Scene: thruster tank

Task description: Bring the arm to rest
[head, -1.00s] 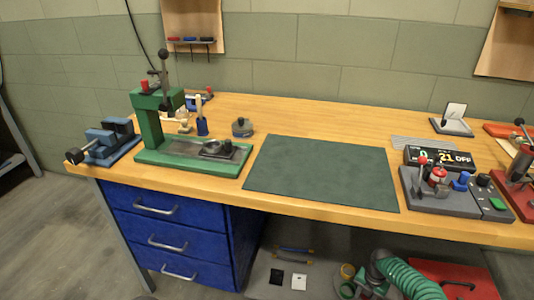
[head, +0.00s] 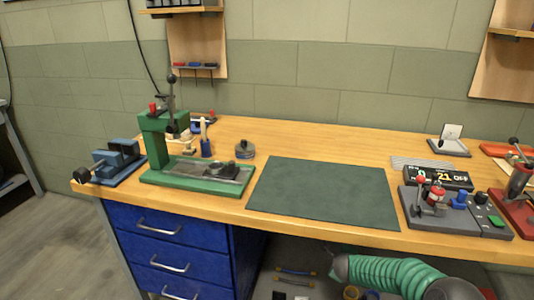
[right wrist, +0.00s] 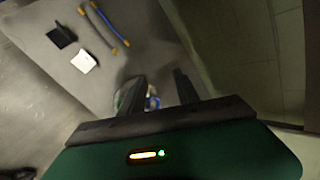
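My right gripper (right wrist: 157,80) shows in the right wrist view, its two dark fingers apart. A small, blurred thing with blue and yellow on it shows between and beyond the fingers; I see no contact with it. The wrist body is dark green with a small lit yellow and green indicator. In the head view a green ribbed sleeve with grey ends crosses the lower right, in front of the space below the bench; I cannot tell for sure whether it is part of my arm. My left gripper is out of view.
The wooden bench (head: 285,137) carries a green press (head: 155,140), a blue vise (head: 118,160), a dark green mat (head: 325,190) and a grey fixture (head: 480,222). Blue drawers (head: 170,228) stand below.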

